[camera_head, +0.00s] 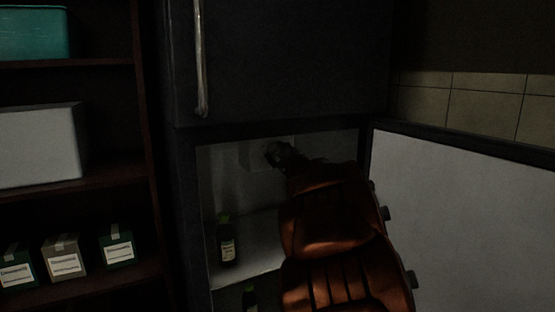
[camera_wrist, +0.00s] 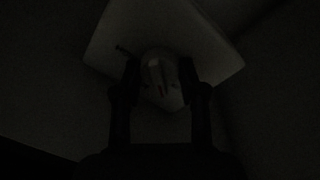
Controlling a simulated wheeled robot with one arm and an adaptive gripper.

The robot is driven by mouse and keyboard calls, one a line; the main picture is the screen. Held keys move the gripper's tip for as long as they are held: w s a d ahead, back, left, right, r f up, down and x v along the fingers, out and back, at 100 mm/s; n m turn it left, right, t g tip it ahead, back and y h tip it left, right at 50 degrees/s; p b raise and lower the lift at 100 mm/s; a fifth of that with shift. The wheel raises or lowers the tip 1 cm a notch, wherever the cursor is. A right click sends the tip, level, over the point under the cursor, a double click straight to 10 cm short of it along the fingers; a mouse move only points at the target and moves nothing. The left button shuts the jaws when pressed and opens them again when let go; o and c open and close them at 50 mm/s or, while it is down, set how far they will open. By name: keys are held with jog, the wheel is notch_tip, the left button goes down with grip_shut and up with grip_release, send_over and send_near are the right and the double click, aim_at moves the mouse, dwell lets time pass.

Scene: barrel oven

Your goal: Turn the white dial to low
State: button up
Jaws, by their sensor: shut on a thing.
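The white dial (camera_wrist: 158,76) is a round knob on a pale panel (camera_wrist: 105,44) in the wrist view, which is very dark. The two fingers of my gripper (camera_wrist: 160,84) lie on either side of the dial and are shut on it. A small reddish mark shows on the dial's face, but I cannot read its setting. In the head view my gripper (camera_head: 277,152) reaches into the open lower compartment of the fridge, up to a pale box (camera_head: 254,156) on the upper back wall. The dial there is hidden behind my gripper.
The fridge door (camera_head: 470,215) stands open on the right. Its upper door (camera_head: 290,60) is closed. A shelf with boxes (camera_head: 40,145) stands at left.

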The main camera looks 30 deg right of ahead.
jog(key=shift+n+y+b, duration=0.3)
jog(key=shift+n+b, duration=0.45)
jog(key=shift+n, duration=1.05)
jog(key=o, duration=1.1)
jog(key=shift+o, duration=0.2)
jog(key=s+a, duration=0.1)
jog(key=s, duration=1.1)
jog(key=shift+a+f, duration=0.2)
jog(key=shift+f, duration=0.25)
